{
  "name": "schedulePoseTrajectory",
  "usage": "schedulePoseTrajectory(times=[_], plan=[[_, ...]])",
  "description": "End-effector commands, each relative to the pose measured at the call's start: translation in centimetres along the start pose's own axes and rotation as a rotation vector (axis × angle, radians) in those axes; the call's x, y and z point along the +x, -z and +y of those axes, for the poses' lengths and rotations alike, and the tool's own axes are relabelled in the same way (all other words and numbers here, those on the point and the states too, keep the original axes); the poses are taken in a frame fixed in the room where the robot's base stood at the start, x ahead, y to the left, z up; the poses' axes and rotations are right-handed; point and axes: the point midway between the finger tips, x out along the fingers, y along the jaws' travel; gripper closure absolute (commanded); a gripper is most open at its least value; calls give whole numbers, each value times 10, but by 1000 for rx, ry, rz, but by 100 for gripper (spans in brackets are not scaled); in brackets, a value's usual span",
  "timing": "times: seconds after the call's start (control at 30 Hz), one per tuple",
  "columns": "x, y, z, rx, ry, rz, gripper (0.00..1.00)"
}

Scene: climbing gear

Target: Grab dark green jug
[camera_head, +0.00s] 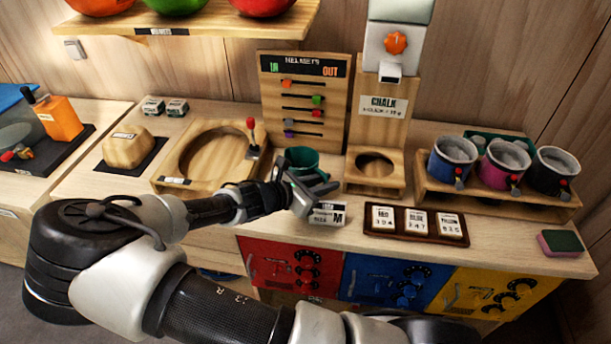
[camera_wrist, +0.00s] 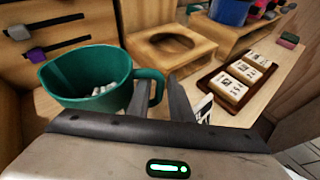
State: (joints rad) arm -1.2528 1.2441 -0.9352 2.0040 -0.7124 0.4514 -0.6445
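The dark green jug (camera_head: 302,158) stands upright on the counter, just beyond my gripper (camera_head: 318,186), which hides its lower part. In the wrist view the jug (camera_wrist: 75,82) is at the left, with its handle (camera_wrist: 158,84) toward the right and several whitish pieces inside. My gripper (camera_wrist: 157,92) is open there, its two dark fingers apart. The handle appears between or just beyond the fingertips. I cannot tell whether a finger touches it.
A wooden chalk stand (camera_head: 378,166) is right of the jug. A round wooden frame (camera_head: 205,155) with a red-topped lever is left. A brown tray (camera_head: 416,237) of labelled cards is at the front right. A peg board (camera_head: 305,100) stands behind.

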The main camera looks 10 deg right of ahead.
Motion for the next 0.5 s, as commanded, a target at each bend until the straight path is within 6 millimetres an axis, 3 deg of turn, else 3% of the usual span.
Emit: schedulePoseTrajectory(times=[0.07,0.2,0.5], plan=[[0,0,0,0,0,0,81],[0,0,0,0,0,0,100],[-1,0,0,0,0,0,100]])
